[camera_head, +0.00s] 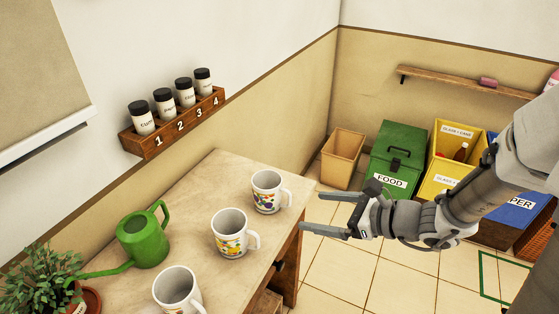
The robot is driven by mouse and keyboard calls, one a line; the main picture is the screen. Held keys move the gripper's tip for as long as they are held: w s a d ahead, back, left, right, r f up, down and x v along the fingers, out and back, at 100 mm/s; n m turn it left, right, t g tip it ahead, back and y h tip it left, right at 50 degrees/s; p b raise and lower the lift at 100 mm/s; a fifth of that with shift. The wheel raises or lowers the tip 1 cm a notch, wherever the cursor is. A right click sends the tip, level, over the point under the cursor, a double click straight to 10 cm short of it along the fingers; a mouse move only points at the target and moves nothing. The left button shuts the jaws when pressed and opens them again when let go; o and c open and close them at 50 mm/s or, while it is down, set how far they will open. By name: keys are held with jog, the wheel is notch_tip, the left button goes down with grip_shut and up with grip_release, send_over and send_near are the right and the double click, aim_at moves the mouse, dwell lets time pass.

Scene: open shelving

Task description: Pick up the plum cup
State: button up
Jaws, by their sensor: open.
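Three white mugs with printed patterns stand upright on the wooden table. The far mug (266,193) has dark purple-blue, red and yellow marks, and its handle is on the right. It looks most like the plum cup, but the print is too small to be sure. The middle mug (229,234) has a mostly yellow print. The near mug (177,291) is cut off by the bottom edge and shows little of its print. My gripper (306,212) is open and empty, its fingers pointing left, just right of the far mug in the picture and apart from it.
A green watering can (143,239) and a potted plant (42,280) stand on the table's left side. Bins, including a green one (397,155), stand behind my arm. A wall shelf (455,82) holds a small pink item.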

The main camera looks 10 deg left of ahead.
aim_at(278, 199)
jog(key=w+a+f, duration=0.2)
jog(key=w+a+f+m+t+b, duration=0.1)
jog(key=w+a+f, duration=0.1)
jog(key=w+a, duration=0.1)
jog(key=w+a+f+m+b, duration=0.1)
jog(key=w+a+f, duration=0.1)
jog(key=a, duration=0.1)
jog(key=shift+w+a, duration=0.25)
jog(key=shift+w, duration=0.05)
jog(key=shift+w+r+b+x, duration=0.1)
jog(key=shift+r+b+x, duration=0.1)
jog(key=shift+x, duration=0.7)
jog(key=shift+w+r+b+x, duration=0.1)
jog(key=shift+r+b+x, duration=0.1)
jog(key=shift+x, duration=0.7)
jog(key=shift+w+r+b+x, duration=0.1)
jog(key=shift+b+x, duration=0.1)
jog(key=shift+x, duration=0.65)
jog(key=shift+a, duration=0.15)
jog(key=shift+c, duration=0.2)
jog(key=c, duration=1.2)
jog(key=shift+c, duration=0.3)
jog(key=shift+r, duration=0.15)
